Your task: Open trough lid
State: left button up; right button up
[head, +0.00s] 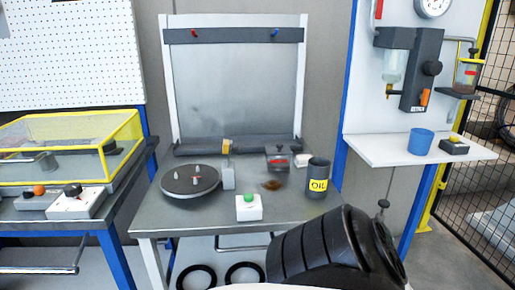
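A clear box-shaped cover with yellow edges (122,135) sits on the left bench. It is down over the equipment under it, and its left part is cut off by the picture edge. It looks like the lid, but I cannot tell for certain that this is the trough. A white control box (80,203) with a dark knob stands in front of it, beside an orange knob (39,190). A dark ridged link of my own arm fills the lower right. Neither of my grippers shows in the head view.
A white shelf (388,153) with a blue cup (420,142) is at right. Black rings (245,274) lie below.

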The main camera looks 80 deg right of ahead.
aim_at(279, 149)
jog(key=z, duration=2.8)
jog(key=k, duration=0.9)
jog(key=u, duration=0.95)
jog(key=i, duration=0.95)
jog(key=z, duration=0.75)
jog(key=i, duration=0.55)
jog(key=z, duration=0.45)
